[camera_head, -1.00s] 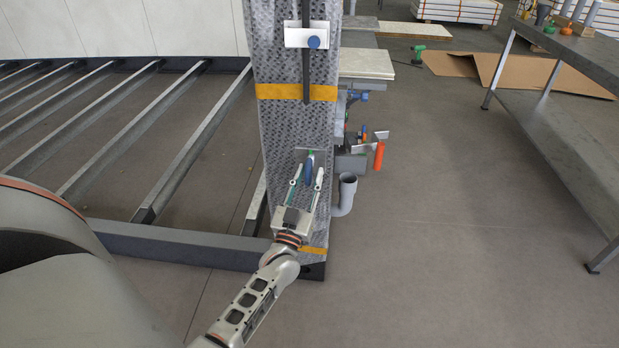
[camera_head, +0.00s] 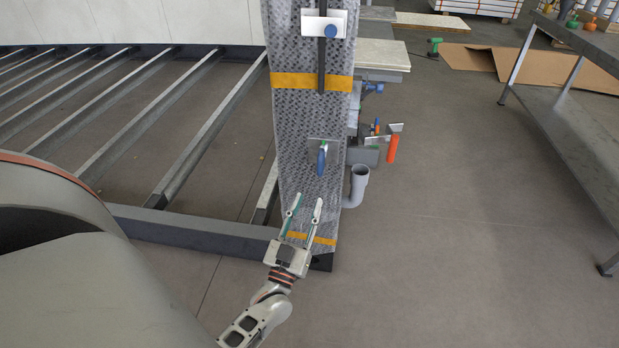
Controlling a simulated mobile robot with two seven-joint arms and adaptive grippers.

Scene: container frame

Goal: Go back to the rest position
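My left gripper (camera_head: 304,207) is in the lower middle of the head view. It is open and empty, with its two fingers apart and pointing up the picture. Beyond its fingertips, a trowel-like tool (camera_head: 321,158) with a blue handle and a flat plate sits against the grey patterned wrapped post (camera_head: 300,120). There is a visible gap between the fingers and this tool. A white plate with a blue knob (camera_head: 329,30) is higher on the same post. My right gripper is not in view.
A dark metal frame with several bars (camera_head: 190,120) lies to the left. A grey pipe elbow (camera_head: 357,186) and an orange-handled tool (camera_head: 392,148) are right of the post. A grey workbench (camera_head: 590,60) stands at the right edge. The floor between is clear.

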